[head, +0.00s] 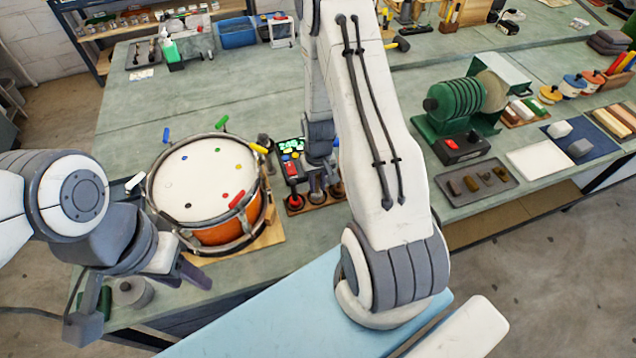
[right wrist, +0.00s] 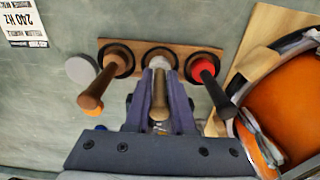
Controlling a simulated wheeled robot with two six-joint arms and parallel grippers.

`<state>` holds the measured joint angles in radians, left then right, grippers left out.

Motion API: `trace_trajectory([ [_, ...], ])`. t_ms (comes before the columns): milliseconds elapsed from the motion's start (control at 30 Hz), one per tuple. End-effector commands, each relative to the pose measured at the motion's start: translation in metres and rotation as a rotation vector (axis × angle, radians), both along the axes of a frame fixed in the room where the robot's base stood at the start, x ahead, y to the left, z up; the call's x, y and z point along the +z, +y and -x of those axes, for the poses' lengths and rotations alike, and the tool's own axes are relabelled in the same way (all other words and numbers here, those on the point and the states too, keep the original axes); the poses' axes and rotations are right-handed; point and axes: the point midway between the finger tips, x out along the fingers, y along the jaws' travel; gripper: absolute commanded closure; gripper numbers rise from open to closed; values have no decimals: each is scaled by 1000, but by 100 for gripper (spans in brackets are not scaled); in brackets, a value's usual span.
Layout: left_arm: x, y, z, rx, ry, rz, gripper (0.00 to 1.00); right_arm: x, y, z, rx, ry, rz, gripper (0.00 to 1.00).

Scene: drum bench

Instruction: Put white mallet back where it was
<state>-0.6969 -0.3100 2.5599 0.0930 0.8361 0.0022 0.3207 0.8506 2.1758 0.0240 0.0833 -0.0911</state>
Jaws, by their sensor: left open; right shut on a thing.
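The white mallet (right wrist: 160,95) has a tan handle and a pale head, and stands at the middle ring of the wooden rack (right wrist: 138,47) in the right wrist view. My right gripper (right wrist: 160,85) is shut on it. I cannot tell if it is fully seated. A brown-handled mallet (right wrist: 92,97) stands at the left ring, and a red-headed mallet (right wrist: 204,70) with a dark handle at the right ring. In the head view the rack (head: 295,207) shows beside the drum, with my right gripper (head: 320,165) over it. My left gripper (head: 147,303) is open at lower left.
The orange drum (head: 215,233) stands on a wooden board left of the rack, with coloured tuning keys around its rim. A control box with a green display (head: 290,148) stands just behind the rack. A green motor (head: 465,105) and a dark tray (head: 476,182) lie to the right.

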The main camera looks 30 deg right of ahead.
Motion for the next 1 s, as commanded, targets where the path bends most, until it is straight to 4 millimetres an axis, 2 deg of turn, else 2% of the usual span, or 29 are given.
trace_trajectory([
  [133, -5, 0, 0, 0, 0, 0, 55, -5, 0, 0, 0, 1, 0, 100],
  [167, -3, 0, 0, 0, 0, 0, 55, -4, 0, 0, 0, 0, 0, 66],
  [200, -3, 0, 0, 0, 0, 0, 55, -3, 0, 0, 0, 0, 0, 51],
  [233, -3, 0, 0, 0, 0, 0, 55, -3, 0, 0, 0, 1, 0, 48],
  [500, -3, 0, 0, 0, 0, 0, 55, -3, 0, 0, 0, 1, 0, 48],
  [667, -1, 0, 0, 0, 0, 0, 55, 4, 0, 0, 0, -2, 1, 48],
  [767, -6, 0, 0, 0, 0, 0, 55, 17, 0, -1, 0, -5, 1, 48],
  [1000, -16, 0, 0, 0, 0, 0, 55, 62, 0, 0, 1, -7, 2, 48],
])
